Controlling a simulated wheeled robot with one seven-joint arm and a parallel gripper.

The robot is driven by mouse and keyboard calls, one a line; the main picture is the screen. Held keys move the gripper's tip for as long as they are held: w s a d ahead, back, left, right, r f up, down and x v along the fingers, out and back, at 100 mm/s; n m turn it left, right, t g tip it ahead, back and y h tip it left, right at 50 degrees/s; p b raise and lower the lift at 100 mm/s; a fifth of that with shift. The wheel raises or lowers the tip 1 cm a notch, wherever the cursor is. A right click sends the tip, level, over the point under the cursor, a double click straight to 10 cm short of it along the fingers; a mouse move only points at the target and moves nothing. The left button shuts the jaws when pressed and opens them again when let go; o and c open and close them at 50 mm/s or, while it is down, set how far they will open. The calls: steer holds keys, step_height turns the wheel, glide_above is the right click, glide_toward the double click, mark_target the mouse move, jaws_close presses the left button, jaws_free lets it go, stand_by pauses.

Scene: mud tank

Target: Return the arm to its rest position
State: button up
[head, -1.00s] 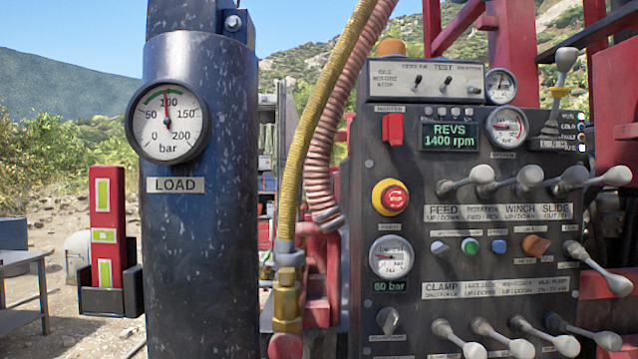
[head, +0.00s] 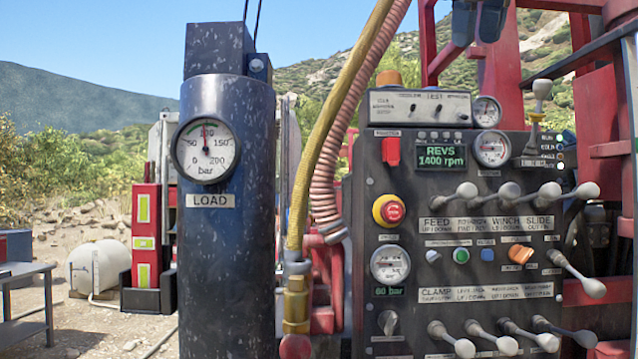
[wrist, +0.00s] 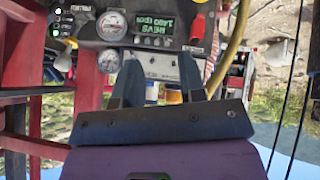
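My gripper (wrist: 160,64) shows in the wrist view, with its two dark blue-grey fingers apart and nothing seen between them but the panel behind. It is open and empty. In the head view, what looks like my gripper (head: 478,22) hangs at the top edge, above and in front of the control panel (head: 410,215). It appears clear of the panel's levers. The rest of my arm is out of the head view. The wrist view is upside down and shows the panel's REVS display (wrist: 155,29) beyond the fingers.
A dark column with a LOAD gauge (head: 206,150) stands left of the panel. A yellow hose (head: 322,150) and a pink ribbed hose (head: 325,190) run between them. Red frame beams (head: 602,105) rise at the right. A metal table (head: 28,270) and white tank (head: 97,265) stand at left.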

steer(key=s+d+f+g, duration=0.1)
steer(key=s+f, duration=0.3)
steer(key=f, duration=1)
steer(key=s+d+f+m+y, duration=0.1)
steer(key=s+d+f, duration=0.3)
steer(key=f, duration=1.1)
steer(key=s+d+f+m+g, duration=0.1)
steer(key=s+f, duration=0.5)
steer(key=f, duration=0.9)
steer(key=shift+s+d+f+g, duration=0.2)
steer(key=shift+d+g, duration=0.1)
steer(key=shift+d, duration=0.6)
